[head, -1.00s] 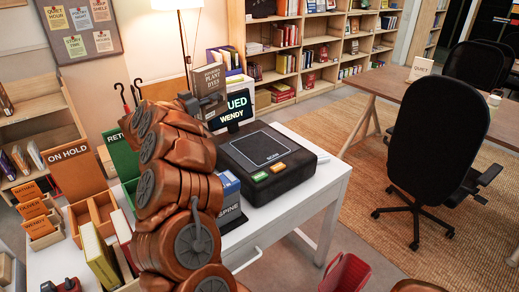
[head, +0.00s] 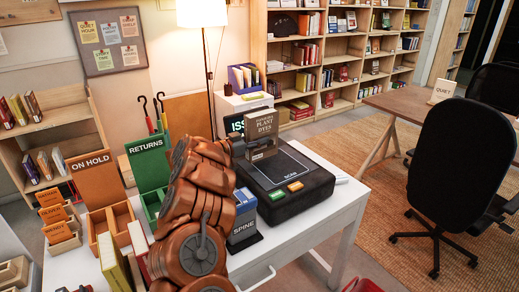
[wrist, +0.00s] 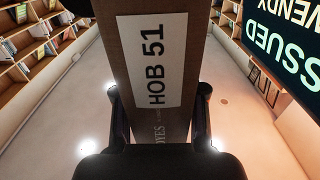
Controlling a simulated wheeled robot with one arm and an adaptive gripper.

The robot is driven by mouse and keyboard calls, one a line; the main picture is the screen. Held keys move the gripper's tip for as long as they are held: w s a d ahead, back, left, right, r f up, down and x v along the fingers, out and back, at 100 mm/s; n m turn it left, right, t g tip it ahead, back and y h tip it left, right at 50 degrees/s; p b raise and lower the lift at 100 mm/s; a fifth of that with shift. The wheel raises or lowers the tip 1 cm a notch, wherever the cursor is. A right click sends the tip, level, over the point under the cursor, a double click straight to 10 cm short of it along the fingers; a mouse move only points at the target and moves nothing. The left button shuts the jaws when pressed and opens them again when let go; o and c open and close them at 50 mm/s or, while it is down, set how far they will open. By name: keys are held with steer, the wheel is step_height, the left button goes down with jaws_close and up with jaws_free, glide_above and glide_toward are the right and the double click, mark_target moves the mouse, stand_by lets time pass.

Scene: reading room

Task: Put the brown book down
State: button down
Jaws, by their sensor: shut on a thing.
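The brown book (head: 262,123), titled "Plant Dyes", is upright in my gripper (head: 262,150), at the back edge of the black scan pad on the white desk. I cannot tell whether the book touches the pad. In the wrist view the book's spine (wrist: 150,25) carries a white label reading "HOB 51". My gripper's two fingers (wrist: 160,100) are shut on either side of it. The book hides most of the issue screen (head: 234,125) behind it.
The black scan pad (head: 270,180) has a bare top. A blue box marked "SPINE" (head: 243,218) stands to its left. The green returns tray (head: 147,165) and the on-hold tray (head: 95,180) are further left.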

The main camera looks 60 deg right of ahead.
mark_target(259, 148)
steer(key=shift+f, duration=1.95)
steer(key=shift+f, duration=0.2)
steer(key=c, duration=0.7)
jaws_free()
steer(key=shift+o, duration=0.2)
steer(key=shift+r, duration=0.1)
